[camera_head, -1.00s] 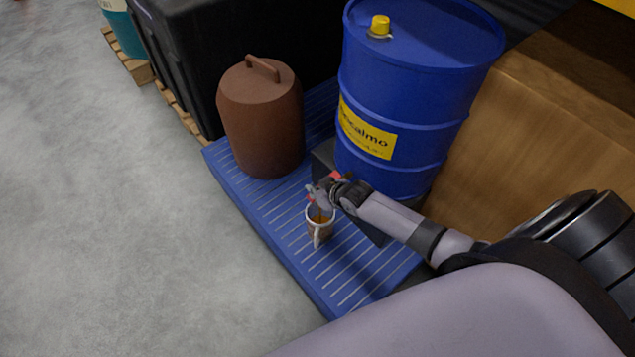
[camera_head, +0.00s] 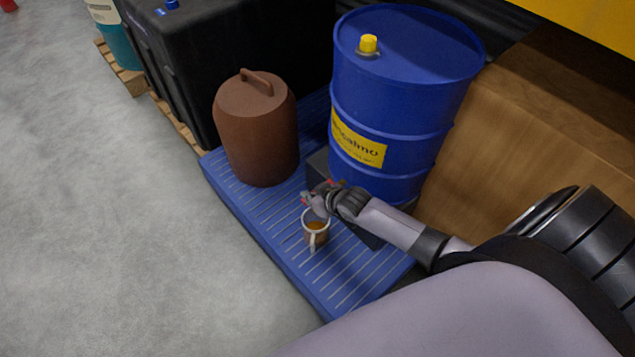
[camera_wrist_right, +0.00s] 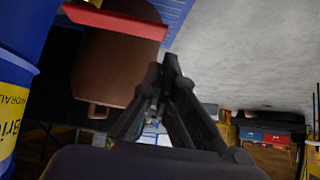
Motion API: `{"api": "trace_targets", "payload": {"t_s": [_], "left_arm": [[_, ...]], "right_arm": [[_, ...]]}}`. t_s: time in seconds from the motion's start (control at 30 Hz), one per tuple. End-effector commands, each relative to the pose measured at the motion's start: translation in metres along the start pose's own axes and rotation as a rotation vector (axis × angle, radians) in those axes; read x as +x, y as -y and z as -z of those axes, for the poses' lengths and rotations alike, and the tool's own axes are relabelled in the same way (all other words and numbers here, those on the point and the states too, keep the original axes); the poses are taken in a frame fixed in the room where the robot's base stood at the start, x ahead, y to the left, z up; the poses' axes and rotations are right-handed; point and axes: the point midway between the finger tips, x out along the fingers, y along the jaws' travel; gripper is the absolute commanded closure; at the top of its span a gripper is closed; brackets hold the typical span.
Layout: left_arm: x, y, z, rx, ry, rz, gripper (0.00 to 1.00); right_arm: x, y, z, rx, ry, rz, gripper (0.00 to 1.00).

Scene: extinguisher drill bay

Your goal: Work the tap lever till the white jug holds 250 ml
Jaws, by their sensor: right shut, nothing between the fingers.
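The white jug (camera_head: 312,241) stands upright on the blue slatted platform, with amber-brown liquid inside and its handle toward me. Its markings are too small to read. The blue drum (camera_head: 392,120) stands behind it on a dark block. My right gripper (camera_head: 310,201) is shut and empty, just above and behind the jug's rim, in front of the drum. It hides the tap in the head view. In the right wrist view, the red lever (camera_wrist_right: 115,21) crosses the upper left, apart from the closed fingertips (camera_wrist_right: 163,72). My left gripper is out of view.
A brown lidded canister (camera_head: 256,135) stands left of the drum on the blue platform (camera_head: 265,222). A black tank (camera_head: 235,60) is behind it, and a wooden crate (camera_head: 510,140) is at right. Grey floor is clear at left.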

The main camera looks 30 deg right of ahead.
Motion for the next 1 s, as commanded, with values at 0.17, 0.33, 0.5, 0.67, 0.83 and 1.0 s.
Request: {"api": "trace_targets", "payload": {"t_s": [0.17,0.33,0.5,0.67,0.83,1.0], "left_arm": [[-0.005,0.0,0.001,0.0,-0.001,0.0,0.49],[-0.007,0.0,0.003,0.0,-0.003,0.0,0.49],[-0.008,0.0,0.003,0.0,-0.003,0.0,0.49],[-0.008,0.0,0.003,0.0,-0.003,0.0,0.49],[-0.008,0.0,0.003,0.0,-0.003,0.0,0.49],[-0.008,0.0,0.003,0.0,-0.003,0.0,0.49]], "right_arm": [[-0.036,0.006,0.0,-0.001,-0.003,0.0,1.0],[-0.057,0.01,0.0,-0.001,-0.004,-0.001,1.0],[-0.066,0.011,0.0,-0.001,-0.004,-0.002,1.0],[-0.067,0.012,0.0,0.0,-0.004,-0.002,1.0],[-0.066,0.012,0.0,0.0,-0.004,-0.002,1.0],[-0.066,0.012,0.0,0.0,-0.005,-0.002,1.0]]}}
